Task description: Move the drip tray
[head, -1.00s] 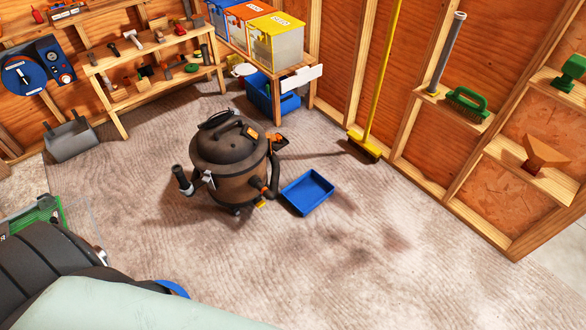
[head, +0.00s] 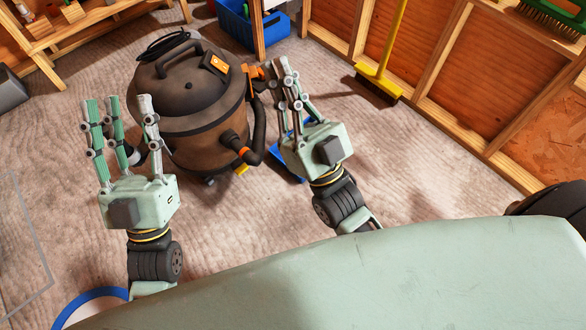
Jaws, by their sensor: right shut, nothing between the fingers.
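The blue drip tray (head: 284,167) lies on the floor just right of the shop vacuum. It is mostly hidden behind my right gripper and only slivers of blue show. My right gripper (head: 283,68) is shut and empty, held in front of the tray and the vacuum's right side in the picture; I cannot tell whether it touches either. My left gripper (head: 121,103) is open and empty, with its fingers spread, in front of the vacuum's left side.
The brown shop vacuum (head: 188,88) with its black hose stands between my grippers. A yellow broom (head: 379,75) leans at the stud wall (head: 455,80). A blue bin (head: 238,25) is at the back. The carpet (head: 410,165) right of the tray is clear.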

